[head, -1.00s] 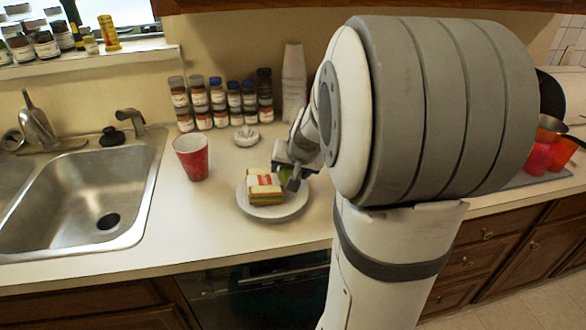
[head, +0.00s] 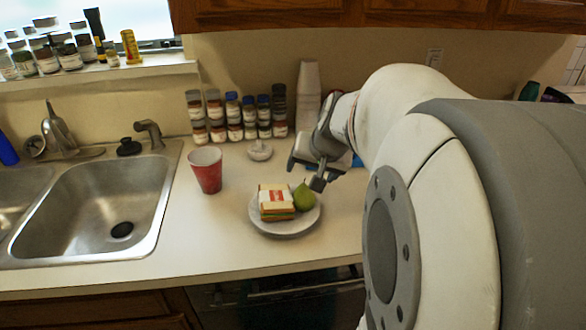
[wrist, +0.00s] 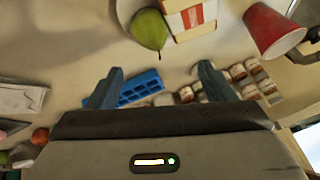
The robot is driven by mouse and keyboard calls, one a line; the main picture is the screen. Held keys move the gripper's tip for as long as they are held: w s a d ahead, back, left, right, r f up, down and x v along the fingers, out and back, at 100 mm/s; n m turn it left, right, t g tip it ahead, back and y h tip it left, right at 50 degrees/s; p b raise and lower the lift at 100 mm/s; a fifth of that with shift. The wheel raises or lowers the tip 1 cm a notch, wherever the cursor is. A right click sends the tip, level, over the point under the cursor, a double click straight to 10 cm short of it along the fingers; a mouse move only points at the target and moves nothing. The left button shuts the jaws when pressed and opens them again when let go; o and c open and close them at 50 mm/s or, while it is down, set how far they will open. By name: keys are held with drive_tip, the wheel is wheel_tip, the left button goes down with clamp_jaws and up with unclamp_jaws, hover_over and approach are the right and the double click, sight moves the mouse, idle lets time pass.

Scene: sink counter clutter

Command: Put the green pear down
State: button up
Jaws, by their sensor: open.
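The green pear (head: 304,197) rests on the white plate (head: 284,228), at the right side of the sandwich (head: 276,202). In the wrist view the pear (wrist: 149,28) shows at the top, beside the sandwich (wrist: 190,18), beyond the fingertips. My gripper (head: 310,180) is open and empty. It is above and behind the plate, apart from the pear. In the wrist view its two fingers (wrist: 160,80) are spread with nothing between them but the counter and a blue tray-like object farther off.
A red cup (head: 207,172) stands left of the plate, and the sink (head: 95,205) is farther left. Spice jars (head: 235,118) and a stack of white cups (head: 308,90) stand at the back wall. A small white dish (head: 260,152) sits before the jars. Counter front-left of the plate is clear.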

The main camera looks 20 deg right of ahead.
drive_tip(key=s+a+f+n+g, duration=0.3)
drive_tip(key=s+a+f+n, duration=0.2)
drive_tip(key=s+a, duration=0.9)
drive_tip(key=shift+s+n+g, duration=0.2)
drive_tip(key=shift+n+g, duration=0.2)
drive_tip(key=shift+n, duration=0.5)
